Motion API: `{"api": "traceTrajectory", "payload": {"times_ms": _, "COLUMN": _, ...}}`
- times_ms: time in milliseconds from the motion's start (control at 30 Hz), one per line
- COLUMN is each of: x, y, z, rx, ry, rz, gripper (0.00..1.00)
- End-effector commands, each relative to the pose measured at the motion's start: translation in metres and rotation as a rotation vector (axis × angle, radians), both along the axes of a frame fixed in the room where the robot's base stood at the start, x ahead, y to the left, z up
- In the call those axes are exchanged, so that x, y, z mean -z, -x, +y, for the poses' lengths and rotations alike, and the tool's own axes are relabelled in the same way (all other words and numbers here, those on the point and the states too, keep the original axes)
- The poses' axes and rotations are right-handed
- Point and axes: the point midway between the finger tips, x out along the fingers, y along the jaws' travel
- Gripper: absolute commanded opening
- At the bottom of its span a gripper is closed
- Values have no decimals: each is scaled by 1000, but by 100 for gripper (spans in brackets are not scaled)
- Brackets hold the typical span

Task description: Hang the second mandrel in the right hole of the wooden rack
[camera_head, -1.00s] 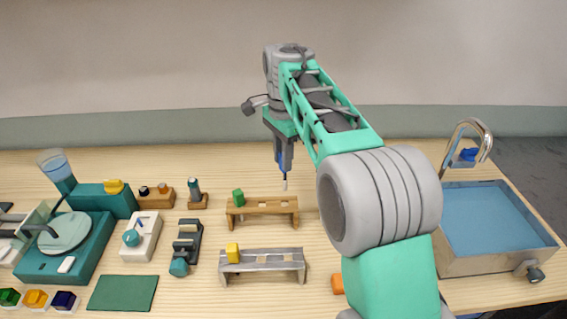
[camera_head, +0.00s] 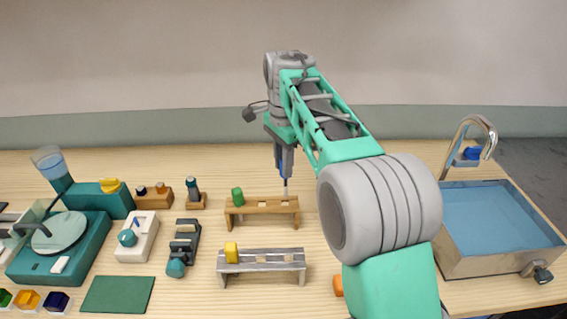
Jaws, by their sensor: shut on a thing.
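The wooden rack (camera_head: 262,208) stands mid-table with a green-topped mandrel (camera_head: 237,196) in its left hole. My gripper (camera_head: 284,168) is above the right part of this rack, pointing down. It is shut on the second mandrel (camera_head: 285,187), whose thin pale rod hangs below the fingers; a blue part shows between them. The rod's lower end is at or just above the right end of the rack, near the right hole. I cannot tell whether it has entered the hole.
A grey metal rack (camera_head: 288,258) with a yellow-topped piece (camera_head: 231,252) stands in front of the wooden rack. An orange object (camera_head: 338,285) lies by my arm. A sink (camera_head: 500,225) is at right. Small tools and a teal machine (camera_head: 35,262) stand at left.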

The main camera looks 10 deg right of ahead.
Motion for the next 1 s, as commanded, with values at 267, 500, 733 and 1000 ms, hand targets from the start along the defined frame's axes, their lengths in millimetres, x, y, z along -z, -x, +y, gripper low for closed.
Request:
{"api": "traceTrajectory", "payload": {"times_ms": 267, "x": -1, "y": 0, "z": 1, "rx": 0, "ry": 0, "rz": 0, "gripper": 0}}
{"api": "traceTrajectory", "payload": {"times_ms": 500, "x": 1, "y": 0, "z": 1, "rx": 0, "ry": 0, "rz": 0, "gripper": 0}}
{"api": "traceTrajectory", "payload": {"times_ms": 733, "x": 11, "y": 0, "z": 1, "rx": 0, "ry": 0, "rz": 0, "gripper": 0}}
{"api": "traceTrajectory", "payload": {"times_ms": 1000, "x": 22, "y": 0, "z": 1, "rx": 0, "ry": 0, "rz": 0, "gripper": 0}}
